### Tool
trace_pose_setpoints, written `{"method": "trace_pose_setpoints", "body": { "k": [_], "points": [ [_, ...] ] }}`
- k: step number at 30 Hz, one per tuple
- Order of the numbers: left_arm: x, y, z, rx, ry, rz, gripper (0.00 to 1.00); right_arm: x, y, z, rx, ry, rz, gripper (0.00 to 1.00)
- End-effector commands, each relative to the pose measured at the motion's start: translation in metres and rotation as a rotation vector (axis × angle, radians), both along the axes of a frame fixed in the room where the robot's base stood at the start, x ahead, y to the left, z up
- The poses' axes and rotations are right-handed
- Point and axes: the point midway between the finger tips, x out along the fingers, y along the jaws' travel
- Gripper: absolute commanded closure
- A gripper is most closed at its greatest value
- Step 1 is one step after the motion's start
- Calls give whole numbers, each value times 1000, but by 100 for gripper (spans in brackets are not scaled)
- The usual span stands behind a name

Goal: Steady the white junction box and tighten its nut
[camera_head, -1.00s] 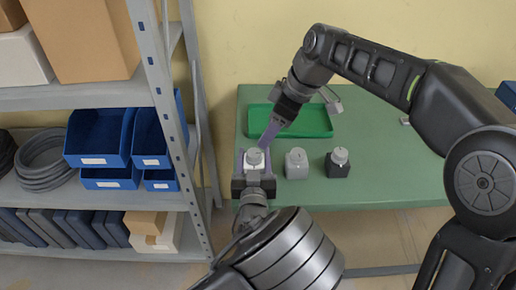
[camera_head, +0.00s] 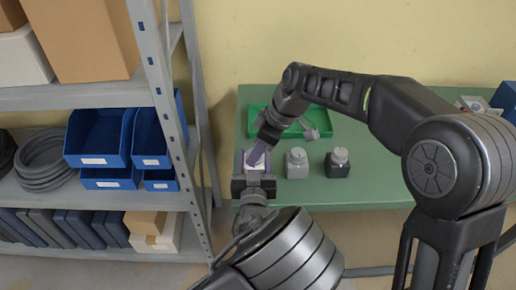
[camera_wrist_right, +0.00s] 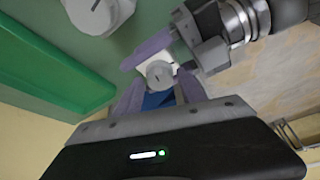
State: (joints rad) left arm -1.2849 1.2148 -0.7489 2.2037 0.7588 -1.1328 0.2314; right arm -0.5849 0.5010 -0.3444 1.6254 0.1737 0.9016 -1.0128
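The white junction box (camera_head: 255,167) stands at the table's front left. In the right wrist view its round grey slotted nut (camera_wrist_right: 159,74) shows on top. In the head view the nut is hidden by my right gripper. My left gripper (camera_head: 254,165) comes from the front, with its purple fingers on both sides of the box, apparently shut on it. My right gripper (camera_head: 257,154) reaches down over the box from behind. In the right wrist view the purple fingers of my right gripper (camera_wrist_right: 161,78) are apart, their tips on either side of the nut; contact is unclear.
A grey box (camera_head: 297,166) and a dark box (camera_head: 337,167), each with a nut on top, stand to the right. A green tray (camera_head: 322,117) lies behind. A metal shelf with blue bins (camera_head: 98,135) stands left of the table.

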Motion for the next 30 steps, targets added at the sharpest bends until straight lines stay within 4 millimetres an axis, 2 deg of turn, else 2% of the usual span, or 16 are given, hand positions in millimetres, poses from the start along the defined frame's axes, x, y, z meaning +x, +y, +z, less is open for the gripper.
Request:
{"method": "trace_pose_setpoints", "body": {
  "k": [2,16,30],
  "points": [
    [0,0,0,0,0,0,96,0,0,0,0,0,0,61],
    [0,0,0,0,0,0,96,0,0,1,0,0,0,99],
    [0,0,0,0,1,1,96,-1,0,1,-1,-1,-49,100]
  ]
}}
